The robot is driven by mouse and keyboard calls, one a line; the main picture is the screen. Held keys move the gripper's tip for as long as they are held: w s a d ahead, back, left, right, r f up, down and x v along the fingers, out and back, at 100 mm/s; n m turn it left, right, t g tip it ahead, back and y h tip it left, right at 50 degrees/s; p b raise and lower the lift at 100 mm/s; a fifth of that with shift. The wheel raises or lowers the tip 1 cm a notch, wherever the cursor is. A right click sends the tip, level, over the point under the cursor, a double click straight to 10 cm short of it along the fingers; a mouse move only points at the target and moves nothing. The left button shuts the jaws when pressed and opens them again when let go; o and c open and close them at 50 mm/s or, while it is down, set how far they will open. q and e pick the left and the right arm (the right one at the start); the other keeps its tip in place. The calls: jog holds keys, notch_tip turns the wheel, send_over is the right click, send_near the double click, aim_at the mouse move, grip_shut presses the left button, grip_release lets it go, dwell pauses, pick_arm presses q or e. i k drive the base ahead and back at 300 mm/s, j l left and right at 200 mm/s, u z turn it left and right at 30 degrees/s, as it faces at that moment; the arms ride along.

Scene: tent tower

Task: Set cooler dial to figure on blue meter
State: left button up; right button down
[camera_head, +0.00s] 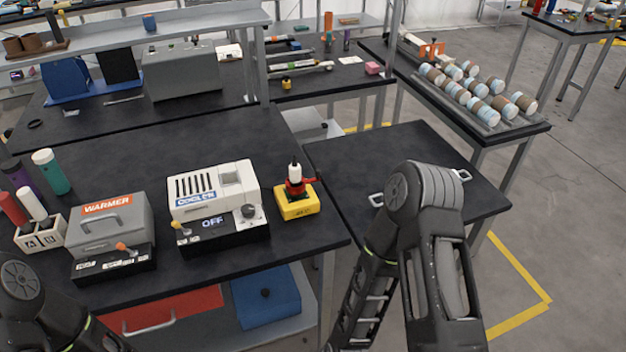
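The white cooler (212,187) stands on the black table at centre left, with a blue COOLER label on its front. Its dark round dial (249,211) is at the right of the front, and the display (212,222) beside it reads OFF. My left arm shows at the lower left and my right arm at the right; neither gripper is in view.
A grey warmer (112,222) stands left of the cooler. A yellow-based block with a red and white top (296,190) stands to its right. Bottles and a white holder (40,234) are at far left.

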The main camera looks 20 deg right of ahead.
aim_at(248, 210)
jog(key=l, duration=2.6)
jog(key=i, duration=0.05)
